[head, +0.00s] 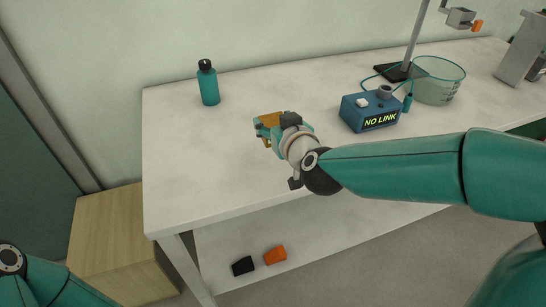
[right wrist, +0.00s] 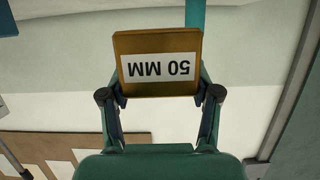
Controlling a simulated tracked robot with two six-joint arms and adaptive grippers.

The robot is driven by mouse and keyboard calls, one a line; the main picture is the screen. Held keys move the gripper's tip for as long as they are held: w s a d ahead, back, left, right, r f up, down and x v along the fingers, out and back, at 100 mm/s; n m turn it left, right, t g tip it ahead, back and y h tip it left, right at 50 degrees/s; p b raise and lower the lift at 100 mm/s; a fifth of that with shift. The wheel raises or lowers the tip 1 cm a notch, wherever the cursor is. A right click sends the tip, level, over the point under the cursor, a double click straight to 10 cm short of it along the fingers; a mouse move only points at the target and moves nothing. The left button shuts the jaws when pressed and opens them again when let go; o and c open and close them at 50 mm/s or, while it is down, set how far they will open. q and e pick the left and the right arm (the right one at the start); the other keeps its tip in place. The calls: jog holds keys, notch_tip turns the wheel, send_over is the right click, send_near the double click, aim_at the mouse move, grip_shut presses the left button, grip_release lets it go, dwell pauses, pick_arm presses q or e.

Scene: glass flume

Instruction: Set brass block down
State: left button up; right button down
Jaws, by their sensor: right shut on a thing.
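The brass block (head: 269,118) is in the jaws of my right gripper (head: 267,128), over the left-middle part of the white table (head: 195,165) in the head view. In the right wrist view the brass block (right wrist: 158,38) sits between the two fingers of my right gripper (right wrist: 160,88). Its white label reads "50 MM", upside down. I cannot tell whether the block touches the tabletop. The fingers partly cover it in the head view. Of my left arm only a part shows at the lower left; its gripper is out of the picture.
A teal bottle (head: 208,84) stands at the back left. A blue box (head: 369,111) reading "NO LINK", a clear beaker (head: 437,82) and a stand (head: 413,40) are to the right. Black (head: 243,265) and orange (head: 275,255) blocks lie below the tabletop. The table's front left is clear.

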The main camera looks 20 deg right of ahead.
jog(key=shift+f+b, duration=1.15)
jog(key=shift+f, duration=2.45)
jog(key=shift+c, duration=1.2)
grip_release()
jog(key=shift+f, duration=0.1)
jog(key=shift+s, duration=0.15)
jog(key=p+v, duration=0.1)
jog(key=v, duration=0.7)
jog(key=shift+s+r, duration=0.1)
jog(key=shift+r, duration=0.15)
jog(key=shift+f+b+v, duration=0.2)
jog(key=shift+b+v, duration=0.5)
jog(key=shift+v, duration=0.3)
jog(key=shift+b+v, duration=0.3)
jog(key=shift+v, duration=0.55)
